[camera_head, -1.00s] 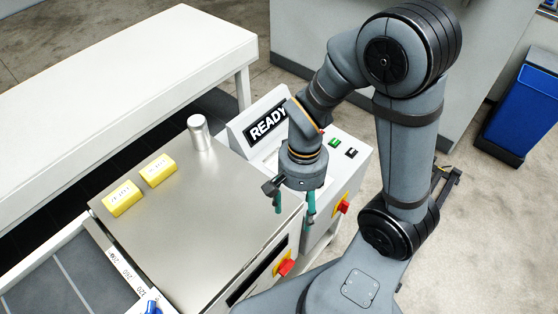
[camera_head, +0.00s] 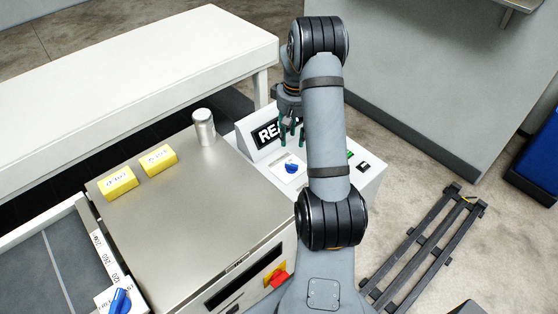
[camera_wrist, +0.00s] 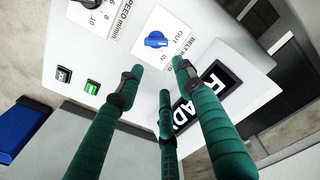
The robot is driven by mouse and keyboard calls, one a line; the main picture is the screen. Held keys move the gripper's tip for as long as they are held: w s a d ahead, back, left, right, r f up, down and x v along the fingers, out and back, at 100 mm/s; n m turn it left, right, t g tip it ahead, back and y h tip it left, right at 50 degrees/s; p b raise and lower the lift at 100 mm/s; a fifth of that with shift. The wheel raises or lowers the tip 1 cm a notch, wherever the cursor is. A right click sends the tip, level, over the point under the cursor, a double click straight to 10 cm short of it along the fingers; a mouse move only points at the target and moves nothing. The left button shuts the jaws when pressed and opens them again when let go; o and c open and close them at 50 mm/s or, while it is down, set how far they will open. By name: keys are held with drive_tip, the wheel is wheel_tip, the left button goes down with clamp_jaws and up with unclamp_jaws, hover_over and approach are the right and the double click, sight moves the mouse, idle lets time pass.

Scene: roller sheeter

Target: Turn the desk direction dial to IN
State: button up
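The desk direction dial (camera_head: 291,168) is a blue knob on a white plate on the sloped desk panel, below the READY display. In the wrist view the blue dial (camera_wrist: 156,39) sits between the printed words OUT and IN; I cannot tell for sure which one it points to. My gripper (camera_head: 291,132) is over the desk in front of the READY display, partly behind my arm. In the wrist view my gripper (camera_wrist: 160,76) has three teal fingers spread apart with nothing between them. The fingertips appear close to the dial but not around it.
The READY display (camera_head: 267,132) stands at the back of the desk. Green (camera_wrist: 92,87) and black (camera_wrist: 64,74) buttons and a black speed knob (camera_wrist: 88,4) share the panel. A metal cylinder (camera_head: 204,127), yellow blocks (camera_head: 118,181) and another blue knob (camera_head: 120,300) are to the left.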

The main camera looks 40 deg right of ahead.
sight(292, 167)
drive_tip(key=f+n, duration=0.3)
drive_tip(key=f+n+p, duration=0.1)
drive_tip(key=f+n, duration=0.2)
drive_tip(key=s+a+f+n+p, duration=0.1)
drive_tip(key=f+n, duration=0.2)
drive_tip(key=f, duration=0.1)
drive_tip(key=shift+g, duration=0.3)
drive_tip(key=shift+c, duration=1.4)
clamp_jaws()
